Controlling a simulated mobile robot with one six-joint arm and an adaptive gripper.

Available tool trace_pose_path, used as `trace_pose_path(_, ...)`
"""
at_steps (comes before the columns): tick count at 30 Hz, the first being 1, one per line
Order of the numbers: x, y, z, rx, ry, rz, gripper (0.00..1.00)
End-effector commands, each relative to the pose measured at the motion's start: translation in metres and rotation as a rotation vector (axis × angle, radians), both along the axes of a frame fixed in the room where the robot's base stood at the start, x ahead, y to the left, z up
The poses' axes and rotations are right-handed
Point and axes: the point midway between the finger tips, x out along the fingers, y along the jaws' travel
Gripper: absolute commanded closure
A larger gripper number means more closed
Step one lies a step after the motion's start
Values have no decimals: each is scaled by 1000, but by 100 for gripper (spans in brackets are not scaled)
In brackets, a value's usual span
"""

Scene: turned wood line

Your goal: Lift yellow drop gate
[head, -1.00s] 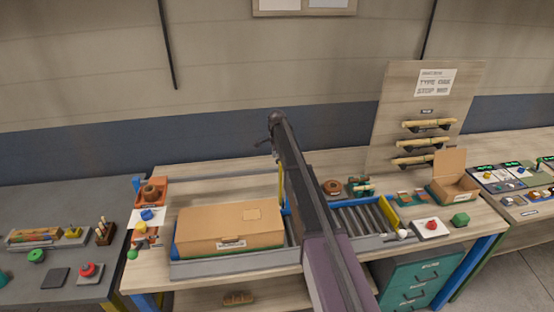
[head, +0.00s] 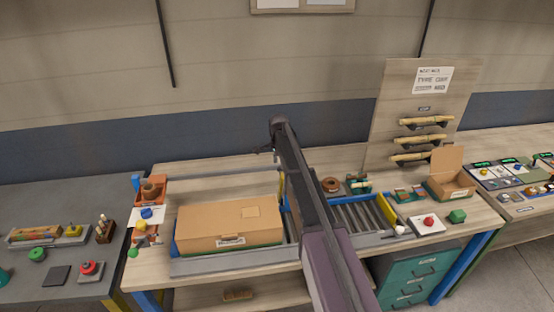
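A yellow bar (head: 386,210) stands across the right end of the roller conveyor (head: 352,217). A second, narrow upright yellow piece (head: 282,185) shows by the right end of a large cardboard box (head: 230,226), partly hidden by my arm. I cannot tell from this view which of the two is the drop gate. My gripper (head: 265,150) shows small and dark at the far end of my arm, above the back of the bench. Nothing is visible in it, and its fingers are too small to read. My arm hides the middle of the conveyor.
A slanted board (head: 410,115) with wooden rods rises at the back. An orange bin (head: 150,190) stands at left.

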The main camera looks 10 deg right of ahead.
Motion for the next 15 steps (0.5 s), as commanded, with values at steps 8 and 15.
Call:
trace_pose_path(8, -43, 0, -5, 0, 0, 0, 27)
trace_pose_path(15, -75, 0, -16, 0, 0, 0, 27)
